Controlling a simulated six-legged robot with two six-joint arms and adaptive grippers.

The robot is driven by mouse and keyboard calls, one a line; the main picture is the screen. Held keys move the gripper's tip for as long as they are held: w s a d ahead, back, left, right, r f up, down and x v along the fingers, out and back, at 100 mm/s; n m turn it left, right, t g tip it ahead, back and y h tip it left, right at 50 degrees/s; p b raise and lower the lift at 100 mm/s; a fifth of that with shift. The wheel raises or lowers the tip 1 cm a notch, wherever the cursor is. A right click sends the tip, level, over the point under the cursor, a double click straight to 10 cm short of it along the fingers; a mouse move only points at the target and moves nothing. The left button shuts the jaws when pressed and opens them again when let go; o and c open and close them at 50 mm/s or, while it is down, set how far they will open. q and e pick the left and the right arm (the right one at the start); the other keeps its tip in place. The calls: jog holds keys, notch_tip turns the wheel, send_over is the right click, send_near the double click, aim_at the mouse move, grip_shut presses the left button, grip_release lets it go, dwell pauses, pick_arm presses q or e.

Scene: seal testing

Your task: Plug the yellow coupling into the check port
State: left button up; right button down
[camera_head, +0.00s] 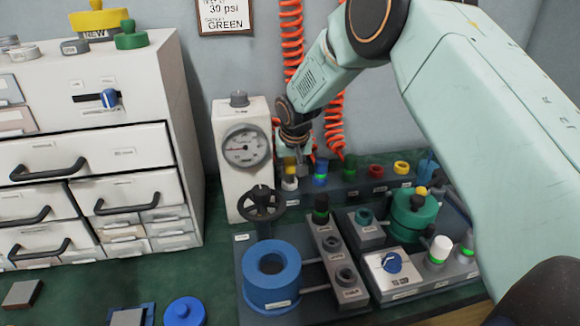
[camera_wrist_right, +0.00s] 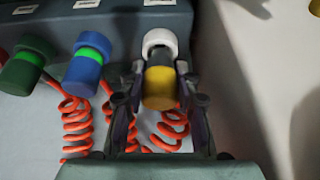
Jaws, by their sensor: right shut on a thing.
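The yellow coupling (camera_wrist_right: 160,88) has a grey middle and lines up with a white collar (camera_wrist_right: 160,42) on the rail in the right wrist view. I cannot tell whether it is seated there. In the head view the coupling (camera_head: 289,162) is small, above the white piece. My right gripper (camera_wrist_right: 157,96) is shut on the coupling, a finger on each side; it also shows in the head view (camera_head: 303,168). A grey block (camera_head: 322,240) with round ports stands at the bench's middle. Its labels are unreadable, so I cannot pick out the check port. My left gripper is out of view.
A blue coupling (camera_wrist_right: 88,62) and a green one (camera_wrist_right: 25,65) sit beside it on the rail (camera_wrist_right: 115,22). Orange coiled hoses (camera_head: 292,50) hang behind. A gauge box (camera_head: 228,185), black handwheel (camera_head: 262,203), blue ring (camera_head: 271,277) and green cylinder (camera_head: 413,218) crowd the bench.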

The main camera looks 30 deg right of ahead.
jog(key=shift+f, duration=0.65)
jog(key=c, duration=0.9)
grip_release()
jog(key=v, duration=1.2)
notch_tip(320, 180, up, 10)
jog(key=p, duration=0.9)
jog(key=shift+p, duration=0.4)
